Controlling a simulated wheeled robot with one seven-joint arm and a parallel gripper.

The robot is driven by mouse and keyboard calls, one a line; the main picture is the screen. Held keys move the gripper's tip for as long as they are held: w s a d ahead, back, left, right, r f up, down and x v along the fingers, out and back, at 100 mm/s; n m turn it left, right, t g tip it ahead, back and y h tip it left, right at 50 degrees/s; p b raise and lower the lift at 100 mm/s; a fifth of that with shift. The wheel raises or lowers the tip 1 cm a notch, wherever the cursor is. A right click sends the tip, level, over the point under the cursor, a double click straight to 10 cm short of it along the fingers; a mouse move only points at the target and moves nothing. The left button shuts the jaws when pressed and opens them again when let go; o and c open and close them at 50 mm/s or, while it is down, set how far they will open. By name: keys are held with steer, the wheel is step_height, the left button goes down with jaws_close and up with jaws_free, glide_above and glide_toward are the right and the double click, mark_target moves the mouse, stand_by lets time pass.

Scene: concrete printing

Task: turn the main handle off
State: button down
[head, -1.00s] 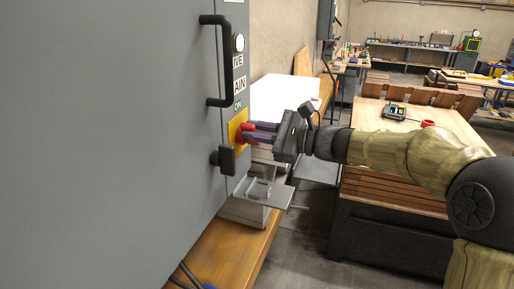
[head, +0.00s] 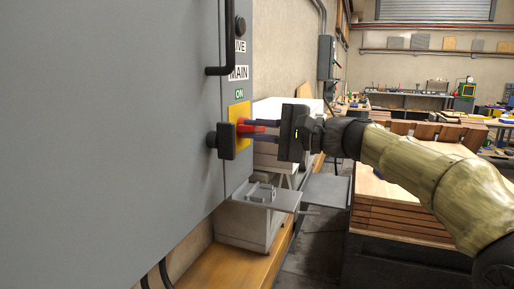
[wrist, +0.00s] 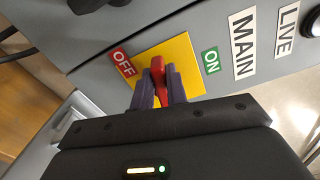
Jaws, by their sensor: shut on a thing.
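The main handle (head: 250,128) is a red lever on a yellow plate (head: 237,112) on the grey cabinet's side. In the wrist view the red handle (wrist: 158,70) stands between a red OFF label (wrist: 123,62) on the left and a green ON label (wrist: 211,60) on the right. My gripper (head: 263,130) reaches it from the right. Its two purple-grey fingers (wrist: 160,88) are shut on the handle, one on each side. The fingers hide part of the lever.
A round lamp (head: 240,25) above the LIVE and MAIN labels looks dark. A black latch (head: 226,141) and a long black door handle (head: 229,50) stick out nearby. A wooden bench (head: 225,268) with a grey machine lies below. A slatted table (head: 405,205) stands at the right.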

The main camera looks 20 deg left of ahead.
steer(key=shift+f+n+b, duration=0.55)
steer(key=shift+n+b, duration=0.65)
steer(key=shift+b, duration=0.25)
steer(key=c, duration=1.4)
jaws_free()
steer(key=shift+d+r, duration=0.1)
steer(key=s+d+b, duration=0.1)
steer(key=d+b, duration=0.1)
steer(key=d, duration=1.5)
steer(key=shift+s+d+b, duration=0.15)
steer(key=shift+b, duration=0.2)
